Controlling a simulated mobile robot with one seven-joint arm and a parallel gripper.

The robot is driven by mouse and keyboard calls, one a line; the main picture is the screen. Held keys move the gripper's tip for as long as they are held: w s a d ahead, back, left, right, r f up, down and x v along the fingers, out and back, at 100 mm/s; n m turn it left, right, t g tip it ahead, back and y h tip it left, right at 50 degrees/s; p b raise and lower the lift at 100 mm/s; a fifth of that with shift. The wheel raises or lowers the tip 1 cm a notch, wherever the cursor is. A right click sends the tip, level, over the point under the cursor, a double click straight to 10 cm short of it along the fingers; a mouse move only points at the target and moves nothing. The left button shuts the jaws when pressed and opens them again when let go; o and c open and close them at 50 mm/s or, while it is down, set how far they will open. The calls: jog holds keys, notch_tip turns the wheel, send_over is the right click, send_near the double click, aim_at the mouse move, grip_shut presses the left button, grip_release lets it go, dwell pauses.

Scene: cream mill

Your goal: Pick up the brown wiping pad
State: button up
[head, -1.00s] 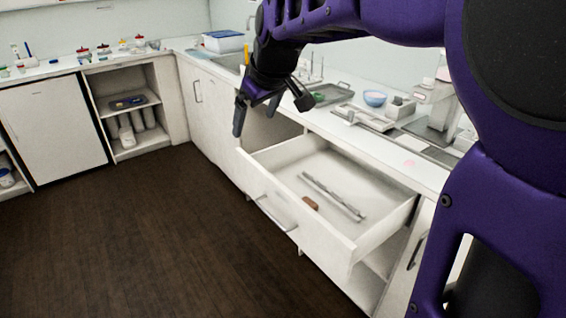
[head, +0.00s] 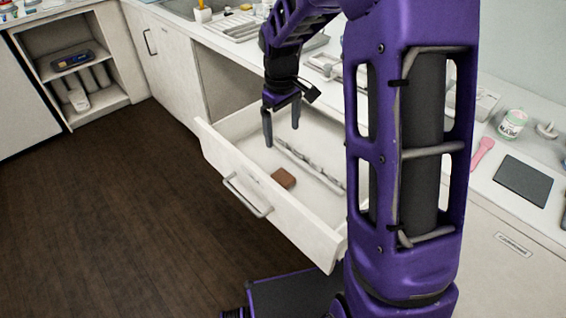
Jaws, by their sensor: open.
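The brown wiping pad (head: 284,178) lies flat on the floor of the open drawer (head: 222,152), near the drawer's front panel. My gripper (head: 281,136) points down over the drawer, above and a little behind the pad in the picture. Its two dark fingers are apart, with nothing seen between them. The pad is in plain view and apart from the fingers. The right end of the drawer is hidden behind my arm.
A long metal strip (head: 311,165) lies in the drawer beside the pad. The drawer's front panel with its handle (head: 247,196) stands out over the dark floor (head: 110,225). The counter above holds a dark grey mat (head: 523,184), a pink tool (head: 482,151) and a jar (head: 511,124).

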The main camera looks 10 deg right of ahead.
jog(key=d+f, duration=0.1)
jog(key=b, duration=0.3)
send_near(285, 178)
notch_tip(285, 178, down, 9)
jog(key=shift+w+d+f, duration=0.1)
jog(key=shift+w, duration=0.05)
dwell(0.3)
jog(key=c, duration=1.4)
notch_tip(285, 178, up, 10)
jog(key=shift+r+p, duration=0.1)
jog(key=shift+p, duration=0.7)
